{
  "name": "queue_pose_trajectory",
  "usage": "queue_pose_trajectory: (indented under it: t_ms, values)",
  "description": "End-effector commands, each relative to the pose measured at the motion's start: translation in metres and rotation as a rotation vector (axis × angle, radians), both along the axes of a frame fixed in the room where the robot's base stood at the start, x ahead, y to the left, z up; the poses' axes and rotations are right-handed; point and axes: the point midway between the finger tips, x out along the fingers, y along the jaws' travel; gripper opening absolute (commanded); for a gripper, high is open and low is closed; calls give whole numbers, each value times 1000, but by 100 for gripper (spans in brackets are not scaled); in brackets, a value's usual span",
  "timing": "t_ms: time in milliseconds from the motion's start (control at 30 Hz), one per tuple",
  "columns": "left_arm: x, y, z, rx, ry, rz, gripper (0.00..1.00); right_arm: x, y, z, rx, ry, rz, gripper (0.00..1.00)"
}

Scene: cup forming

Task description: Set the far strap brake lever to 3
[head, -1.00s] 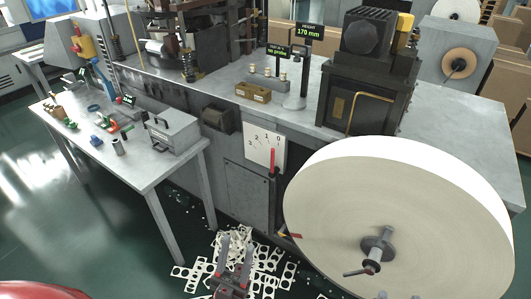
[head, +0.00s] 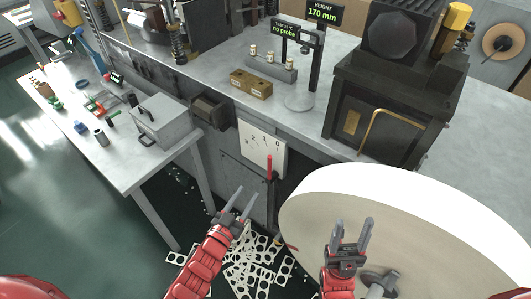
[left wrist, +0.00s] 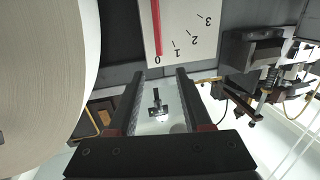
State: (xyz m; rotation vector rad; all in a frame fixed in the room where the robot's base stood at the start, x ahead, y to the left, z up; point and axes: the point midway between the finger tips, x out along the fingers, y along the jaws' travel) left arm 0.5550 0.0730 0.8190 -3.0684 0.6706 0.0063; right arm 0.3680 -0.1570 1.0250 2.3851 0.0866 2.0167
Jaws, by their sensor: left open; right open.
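The red brake lever (head: 270,175) stands upright in front of a white scale plate (head: 250,140) marked 0 to 3, on the machine's front beside the big paper roll. Its tip is at the 0 mark. The left wrist view shows the lever (left wrist: 156,28) and plate (left wrist: 190,25) upside down, with the lever end at 0. My left gripper (head: 241,200) is open and empty, left of and below the lever, apart from it. My right gripper (head: 354,225) is open and empty in front of the paper roll.
The large white paper roll (head: 310,210) fills the right front. A side table (head: 125,170) with a grey box (head: 167,124) stands at left. Punched scrap strips (head: 245,268) lie on the floor below. The machine bench (head: 225,62) is behind.

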Motion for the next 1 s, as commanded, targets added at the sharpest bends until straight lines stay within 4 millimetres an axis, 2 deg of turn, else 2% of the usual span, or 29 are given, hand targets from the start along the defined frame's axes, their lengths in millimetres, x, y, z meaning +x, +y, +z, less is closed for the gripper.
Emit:
queue_pose_trajectory:
  t_ms: [600, 800, 1000]
  values:
    - [114, -54, 4, -3, -3, -1, 50, 0, 0, 24, 0, 0, 0, 55]
    - [136, -63, 2, -1, -4, -1, 50, 0, 0, 28, 0, -1, 0, 55]
    - [146, -69, 2, -1, -5, -2, 50, 0, 0, 29, 0, 0, 0, 55]
